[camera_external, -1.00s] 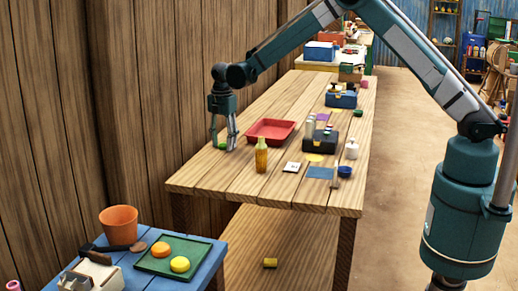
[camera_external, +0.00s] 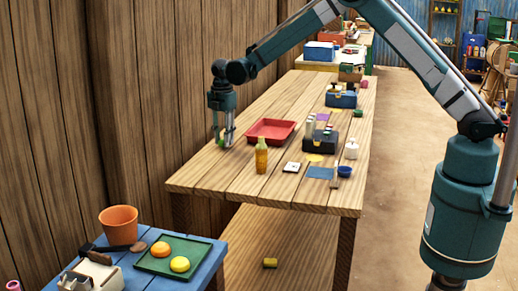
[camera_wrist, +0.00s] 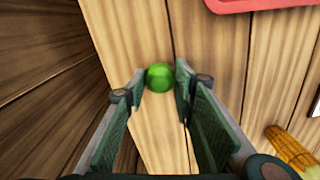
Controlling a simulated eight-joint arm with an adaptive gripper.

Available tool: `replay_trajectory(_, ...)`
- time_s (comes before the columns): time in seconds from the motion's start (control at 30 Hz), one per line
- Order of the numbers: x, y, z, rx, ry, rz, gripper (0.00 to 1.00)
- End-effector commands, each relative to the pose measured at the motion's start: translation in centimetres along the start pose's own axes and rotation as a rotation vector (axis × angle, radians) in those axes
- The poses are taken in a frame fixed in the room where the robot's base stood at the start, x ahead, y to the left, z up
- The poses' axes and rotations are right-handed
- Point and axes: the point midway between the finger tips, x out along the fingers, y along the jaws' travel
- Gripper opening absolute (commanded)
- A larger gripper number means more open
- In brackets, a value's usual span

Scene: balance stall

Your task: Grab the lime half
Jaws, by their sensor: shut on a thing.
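The lime half (camera_external: 221,142) is a small green round thing near the left edge of the wooden table, by the plank wall. My gripper (camera_external: 222,138) points down and is shut on it. In the wrist view, the lime half (camera_wrist: 160,77) sits between the two fingertips (camera_wrist: 160,82), with a finger against each side. The fingers partly hide it in the outside view. I cannot tell clearly whether it is clear of the table top.
A red tray (camera_external: 270,124) lies right of my gripper. A yellow-orange bottle (camera_external: 261,160) stands near the front. A black caddy (camera_external: 320,144) and a blue bowl (camera_external: 344,171) are further right. The plank wall (camera_external: 150,100) is close on the left.

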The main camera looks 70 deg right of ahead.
Motion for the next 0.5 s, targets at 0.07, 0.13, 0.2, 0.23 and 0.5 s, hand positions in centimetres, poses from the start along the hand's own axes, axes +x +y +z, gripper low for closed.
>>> replay_trajectory(0.07,-1.1,0.0,0.0,0.0,0.0,0.0,0.18)
replay_trajectory(0.13,-2.1,0.0,0.0,0.0,0.0,0.0,0.18)
replay_trajectory(0.2,-3.2,0.0,0.0,0.0,0.0,0.0,0.18)
replay_trajectory(0.23,-3.7,0.0,0.0,0.0,0.0,0.0,0.18)
replay_trajectory(0.5,-7.3,0.0,0.0,0.0,0.0,0.0,0.18)
